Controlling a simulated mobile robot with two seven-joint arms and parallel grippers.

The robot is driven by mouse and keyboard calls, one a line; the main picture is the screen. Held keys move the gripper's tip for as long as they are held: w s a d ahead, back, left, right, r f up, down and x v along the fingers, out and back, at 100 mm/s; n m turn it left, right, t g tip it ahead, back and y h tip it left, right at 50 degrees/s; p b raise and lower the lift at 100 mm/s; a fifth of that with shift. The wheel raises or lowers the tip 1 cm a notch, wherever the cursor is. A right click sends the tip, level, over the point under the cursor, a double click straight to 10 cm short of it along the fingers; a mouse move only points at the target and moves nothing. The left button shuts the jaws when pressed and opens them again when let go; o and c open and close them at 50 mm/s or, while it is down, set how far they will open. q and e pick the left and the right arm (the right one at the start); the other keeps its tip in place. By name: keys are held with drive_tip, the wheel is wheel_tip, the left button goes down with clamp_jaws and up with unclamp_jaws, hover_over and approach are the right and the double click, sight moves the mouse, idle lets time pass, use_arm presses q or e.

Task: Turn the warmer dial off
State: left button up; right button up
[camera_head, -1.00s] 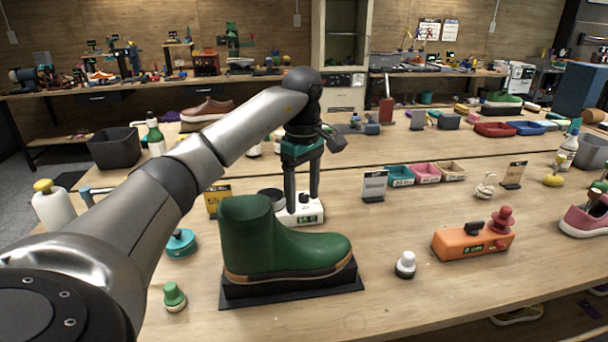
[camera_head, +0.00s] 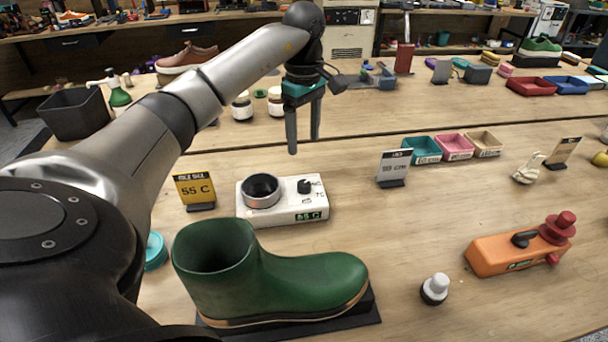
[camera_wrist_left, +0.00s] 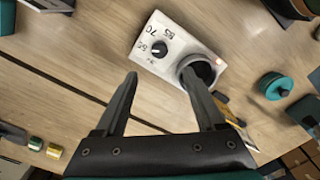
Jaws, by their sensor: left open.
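The warmer is a white box (camera_head: 285,214) in the head view, with a dark-lined metal cup (camera_head: 262,190) on its left and a green display reading 55 C. Its black dial (camera_head: 304,186) is on the right of the top. In the left wrist view the warmer (camera_wrist_left: 185,38) is beyond the fingers, and the dial (camera_wrist_left: 159,49) has number marks around it; its exact setting is hard to read. My left gripper (camera_head: 304,145) is open and empty, pointing down above and behind the dial, apart from it. My right gripper is not in view.
A green boot (camera_head: 285,285) on a black stand is in front of the warmer. A yellow 55 C sign (camera_head: 195,190) stands left and a grey sign (camera_head: 394,167) right. An orange device (camera_head: 505,252) and a white-topped knob (camera_head: 435,288) are further right. Bare table lies between them.

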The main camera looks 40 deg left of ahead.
sight(304, 183)
use_arm(q)
wheel_tip(304, 183, down, 12)
drive_tip(key=shift+f+b, duration=0.25)
drive_tip(key=shift+b, duration=0.6)
clamp_jaws()
